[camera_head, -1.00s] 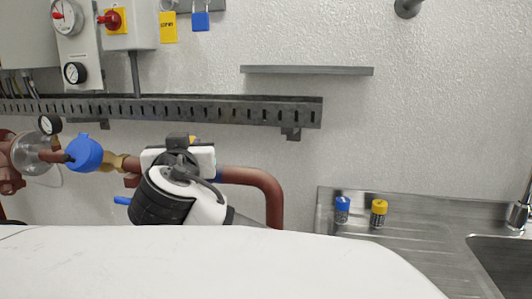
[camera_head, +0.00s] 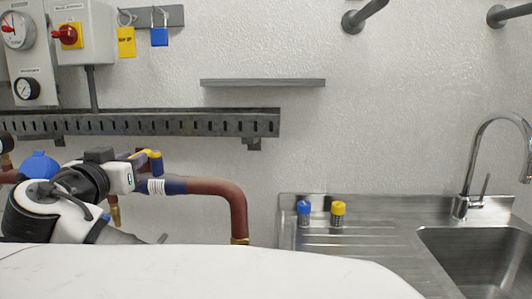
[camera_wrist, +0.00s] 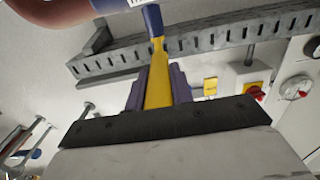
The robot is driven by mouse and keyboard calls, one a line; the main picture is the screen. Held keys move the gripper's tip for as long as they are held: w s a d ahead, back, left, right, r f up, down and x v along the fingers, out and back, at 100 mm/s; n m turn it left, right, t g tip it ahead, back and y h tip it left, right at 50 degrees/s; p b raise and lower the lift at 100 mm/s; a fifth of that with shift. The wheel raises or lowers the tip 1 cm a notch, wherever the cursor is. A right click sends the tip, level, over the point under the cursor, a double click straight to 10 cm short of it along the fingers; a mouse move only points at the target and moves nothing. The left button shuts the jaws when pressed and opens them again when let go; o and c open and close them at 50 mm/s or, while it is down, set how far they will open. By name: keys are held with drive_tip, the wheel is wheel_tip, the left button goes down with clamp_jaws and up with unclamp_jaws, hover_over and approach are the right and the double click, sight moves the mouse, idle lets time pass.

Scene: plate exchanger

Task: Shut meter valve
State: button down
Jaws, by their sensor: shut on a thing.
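A yellow valve lever (camera_wrist: 158,82) with a blue end (camera_wrist: 153,20) shows in the wrist view. It lies between the two purple-grey fingers of my gripper (camera_wrist: 158,92), which is shut on it. In the head view the yellow lever (camera_head: 154,155) shows just right of my gripper's white body, above the reddish-brown pipe (camera_head: 215,187). A blue section (camera_head: 174,186) of this pipe lies next to a white label (camera_head: 155,187).
A slotted cable tray (camera_head: 190,124) runs along the wall above the pipe. A blue round part (camera_head: 40,166) shows behind my arm. A white surface (camera_head: 220,272) fills the front. A sink (camera_head: 475,260) and two small blue and yellow items (camera_head: 304,208) (camera_head: 338,209) are at right.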

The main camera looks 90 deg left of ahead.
drive_tip(key=shift+r, duration=0.2)
drive_tip(key=c, duration=1.2)
unclamp_jaws()
drive_tip(key=shift+f, duration=0.1)
drive_tip(key=shift+s+d, duration=0.1)
drive_tip(key=shift+d, duration=0.2)
drive_tip(key=s+d+b, duration=0.1)
drive_tip(key=d, duration=0.5)
drive_tip(key=shift+d, duration=0.4)
